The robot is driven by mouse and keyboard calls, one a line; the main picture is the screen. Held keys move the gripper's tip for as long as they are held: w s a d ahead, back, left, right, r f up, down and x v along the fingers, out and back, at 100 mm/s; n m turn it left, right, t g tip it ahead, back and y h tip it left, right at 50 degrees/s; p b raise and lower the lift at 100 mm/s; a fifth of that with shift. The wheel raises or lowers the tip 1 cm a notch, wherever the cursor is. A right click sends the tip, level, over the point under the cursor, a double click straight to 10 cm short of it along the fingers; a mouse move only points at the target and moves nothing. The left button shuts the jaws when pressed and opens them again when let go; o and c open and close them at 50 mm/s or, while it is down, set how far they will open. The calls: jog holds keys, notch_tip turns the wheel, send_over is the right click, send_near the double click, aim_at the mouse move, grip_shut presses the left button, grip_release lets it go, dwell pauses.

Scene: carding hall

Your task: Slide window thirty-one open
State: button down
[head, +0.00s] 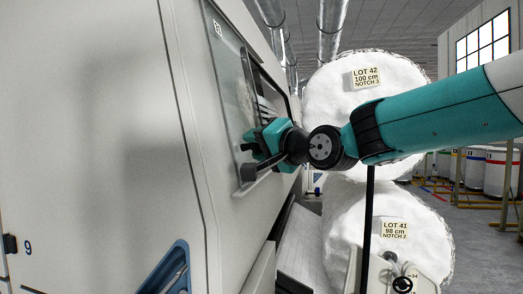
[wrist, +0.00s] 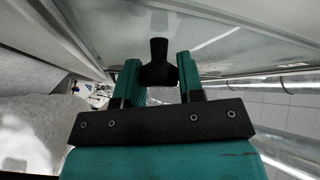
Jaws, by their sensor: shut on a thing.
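The window (head: 228,80) is a glass pane in the pale machine wall, seen at a steep angle in the head view. A small label (head: 218,28) at its upper left seems to read 31. My gripper (head: 259,146) is at the pane's lower right part, shut on a dark handle. In the wrist view the black handle (wrist: 158,62) stands between the two teal fingers (wrist: 157,80), with the glass (wrist: 220,45) behind it. To the right of the pane, slatted dark parts (head: 266,95) show; I cannot tell how far the pane stands open.
Large white rolls, lot 42 (head: 340,100) above and lot 41 (head: 350,215) below, stand beyond my arm. A blue-rimmed recess (head: 172,272) is low in the wall. Several drums (head: 500,172) stand at the far right, with open floor before them.

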jog(key=shift+d+f, duration=0.1)
jog(key=shift+f, duration=0.1)
jog(key=c, duration=0.8)
grip_release()
jog(key=shift+o, duration=0.2)
jog(key=shift+r, duration=0.1)
jog(key=b+v, duration=0.6)
jog(key=v, duration=1.1)
jog(key=shift+s, duration=0.2)
